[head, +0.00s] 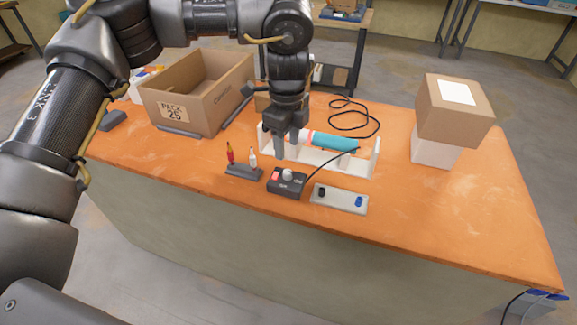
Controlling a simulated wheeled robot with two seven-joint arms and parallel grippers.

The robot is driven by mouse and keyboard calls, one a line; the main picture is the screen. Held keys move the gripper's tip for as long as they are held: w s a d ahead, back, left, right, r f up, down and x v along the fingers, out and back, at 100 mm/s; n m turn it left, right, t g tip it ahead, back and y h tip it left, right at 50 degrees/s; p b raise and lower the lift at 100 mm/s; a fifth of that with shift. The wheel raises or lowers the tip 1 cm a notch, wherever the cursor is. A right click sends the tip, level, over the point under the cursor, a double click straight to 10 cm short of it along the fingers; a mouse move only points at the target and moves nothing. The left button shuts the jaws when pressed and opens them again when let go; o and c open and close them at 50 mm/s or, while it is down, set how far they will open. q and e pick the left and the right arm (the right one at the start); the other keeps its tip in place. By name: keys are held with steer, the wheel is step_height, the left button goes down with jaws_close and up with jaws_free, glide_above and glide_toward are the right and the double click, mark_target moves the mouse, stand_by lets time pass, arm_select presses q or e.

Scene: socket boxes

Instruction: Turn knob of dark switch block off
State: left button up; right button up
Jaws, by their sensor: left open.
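The dark switch block (287,186) lies on the orange table near its front edge, with a red part on its left and a light knob (288,174) on top. A dark cable runs from it to the right and back. My left gripper (291,150) points down just above and behind the block, its fingers open. It looks empty and apart from the knob, though the exact gap is hard to judge. The knob's setting is too small to read. My right gripper is not in view.
A light block with black and blue parts (340,198) lies right of the dark block. A small stand with red and white pieces (244,171) is on its left. A white rack with a teal cylinder (333,142) is behind. Boxes stand at the left and right.

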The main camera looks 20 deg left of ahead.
mark_target(288, 171)
arm_select(q)
step_height(288, 171, down, 7)
steer(key=shift+f, duration=0.85)
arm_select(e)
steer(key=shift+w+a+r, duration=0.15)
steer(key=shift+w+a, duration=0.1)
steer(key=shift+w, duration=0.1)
arm_select(q)
jaws_close()
